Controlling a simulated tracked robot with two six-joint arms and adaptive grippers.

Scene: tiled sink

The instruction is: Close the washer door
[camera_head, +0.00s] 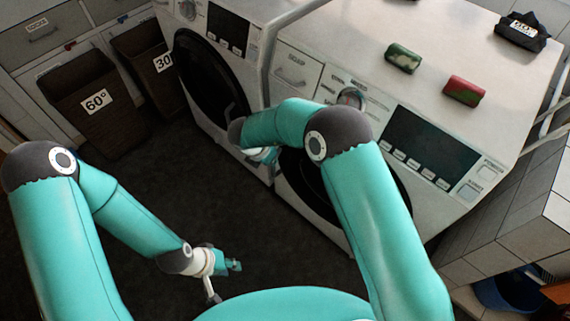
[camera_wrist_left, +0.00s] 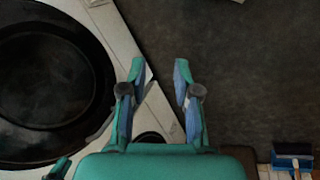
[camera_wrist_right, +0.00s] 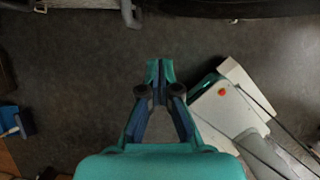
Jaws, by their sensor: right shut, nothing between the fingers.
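Two white washers stand side by side in the head view. The left one has a round dark door (camera_head: 208,82). The right one has a dark round door (camera_head: 305,182), partly hidden behind my right arm. I cannot tell how far either door stands open. My left gripper (camera_head: 232,266) is low over the floor in front of the machines, open and empty. In the left wrist view its fingers (camera_wrist_left: 160,75) are spread beside a white washer front with a round dark door (camera_wrist_left: 48,85). My right gripper (camera_head: 264,155) is near the right washer's front; its fingers (camera_wrist_right: 160,72) are shut and empty.
A green soap bar (camera_head: 402,58), a red-green bar (camera_head: 465,90) and a dark labelled item (camera_head: 523,31) lie on the white top. Brown baskets marked 60° (camera_head: 95,103) and 30 (camera_head: 150,60) stand left. Dark floor (camera_head: 160,190) is clear before the machines.

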